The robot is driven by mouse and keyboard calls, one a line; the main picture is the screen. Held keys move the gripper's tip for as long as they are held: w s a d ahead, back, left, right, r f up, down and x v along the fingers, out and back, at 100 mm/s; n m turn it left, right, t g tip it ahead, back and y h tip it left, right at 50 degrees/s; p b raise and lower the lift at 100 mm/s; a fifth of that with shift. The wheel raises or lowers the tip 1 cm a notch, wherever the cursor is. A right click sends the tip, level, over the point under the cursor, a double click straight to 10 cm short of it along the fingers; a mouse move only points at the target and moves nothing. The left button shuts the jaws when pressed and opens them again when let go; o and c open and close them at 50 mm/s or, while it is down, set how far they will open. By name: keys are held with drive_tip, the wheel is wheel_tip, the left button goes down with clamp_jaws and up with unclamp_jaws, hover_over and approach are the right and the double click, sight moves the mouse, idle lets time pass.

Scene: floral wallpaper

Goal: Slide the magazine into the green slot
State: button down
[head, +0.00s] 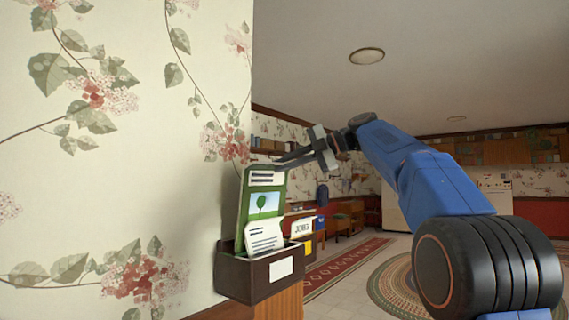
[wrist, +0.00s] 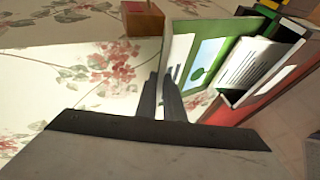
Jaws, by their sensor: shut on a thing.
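The magazine (head: 262,205) has a green cover with a tree picture and a white band across its top; it also shows in the wrist view (wrist: 205,62). My gripper (head: 278,165) is shut on its top edge, and its fingers show at that edge in the wrist view (wrist: 163,80). The magazine stands nearly upright over a dark wall holder (head: 235,273) with a white label. Its bottom is hidden behind the holder's front and a white leaflet, so I cannot tell how deep it sits. No slot is clearly marked green in the head view.
The white leaflet (head: 264,240) stands in the holder in front of the magazine. Behind is a card reading JOBS (head: 301,228) and a yellow label (head: 307,247). The floral wall (head: 120,190) is close on the left. The room beyond on the right has open floor.

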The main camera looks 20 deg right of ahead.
sight(269, 197)
drive_tip(key=shift+w+a+f, duration=0.2)
drive_tip(key=shift+w+f, duration=0.1)
drive_tip(key=shift+f, duration=1.1)
drive_tip(key=shift+w+a+f, duration=0.15)
drive_tip(key=shift+w+f, duration=0.1)
drive_tip(key=shift+f, duration=1.15)
drive_tip(key=shift+w+a+f, duration=0.2)
drive_tip(key=shift+w+f, duration=0.1)
drive_tip(key=shift+f, duration=1.2)
drive_tip(key=c, duration=1.8)
unclamp_jaws()
drive_tip(key=v, duration=1.7)
drive_tip(key=shift+r, duration=0.45)
drive_tip(key=shift+m+h, duration=0.3)
